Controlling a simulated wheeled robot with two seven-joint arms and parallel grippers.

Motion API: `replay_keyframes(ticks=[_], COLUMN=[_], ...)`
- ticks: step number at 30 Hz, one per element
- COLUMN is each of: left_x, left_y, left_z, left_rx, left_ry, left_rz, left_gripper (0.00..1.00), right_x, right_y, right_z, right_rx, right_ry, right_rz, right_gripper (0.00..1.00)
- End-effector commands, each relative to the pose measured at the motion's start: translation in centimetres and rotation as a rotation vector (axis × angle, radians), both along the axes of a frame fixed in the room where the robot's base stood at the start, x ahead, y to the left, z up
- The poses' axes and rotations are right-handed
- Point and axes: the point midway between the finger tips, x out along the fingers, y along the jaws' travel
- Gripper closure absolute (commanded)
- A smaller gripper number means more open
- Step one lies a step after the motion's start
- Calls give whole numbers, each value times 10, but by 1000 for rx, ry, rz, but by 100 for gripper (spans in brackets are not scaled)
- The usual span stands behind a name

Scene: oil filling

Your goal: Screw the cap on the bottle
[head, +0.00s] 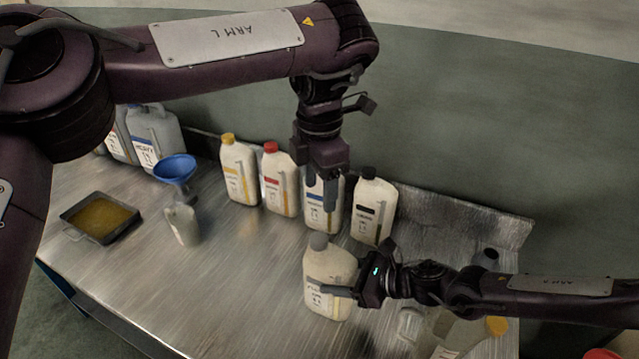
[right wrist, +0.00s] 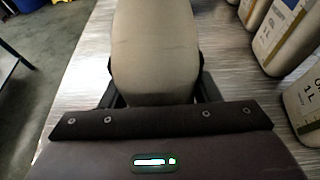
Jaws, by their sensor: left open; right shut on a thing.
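A cream bottle (head: 325,265) with a grey cap (head: 318,241) on its top stands near the front of the metal table. My right gripper (head: 335,291) is shut on this bottle's body from the right. The right wrist view shows the bottle's plain side (right wrist: 155,60) between the two fingers. My left gripper (head: 321,195) points down, open and empty, above and apart from the grey cap. I cannot tell how tightly the cap sits.
Bottles with a yellow cap (head: 239,170), a red cap (head: 280,180) and a black cap (head: 374,208) stand at the back, with a blue-labelled bottle (head: 322,215) partly behind my left gripper. A blue funnel (head: 175,169), a jug (head: 183,226) and an oil tray (head: 74,228) are left.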

Motion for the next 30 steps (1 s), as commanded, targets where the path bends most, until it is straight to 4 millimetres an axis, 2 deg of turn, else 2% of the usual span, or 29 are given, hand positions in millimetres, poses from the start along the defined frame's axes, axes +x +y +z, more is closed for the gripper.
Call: replay_keyframes(ticks=[5, 6, 11, 21, 30], left_x=[0, 0, 0, 0, 0], left_y=[0, 0, 0, 0, 0], left_z=[0, 0, -1, -2, -13], left_rx=[0, 0, 0, 0, 0], left_ry=[0, 0, 0, 0, 0], left_rz=[0, 0, 0, 0, 0], left_gripper=[42, 42, 42, 42, 42], right_x=[-1, -1, -1, -1, -15], right_y=[0, 0, 0, -4, -42], right_z=[-1, -1, 0, 1, 16], right_rx=[0, 0, 1, 0, 1], right_ry=[3, 3, 2, 1, 0], right_rz=[2, 2, 1, -1, -4], right_gripper=[100, 38, 18, 18, 18])
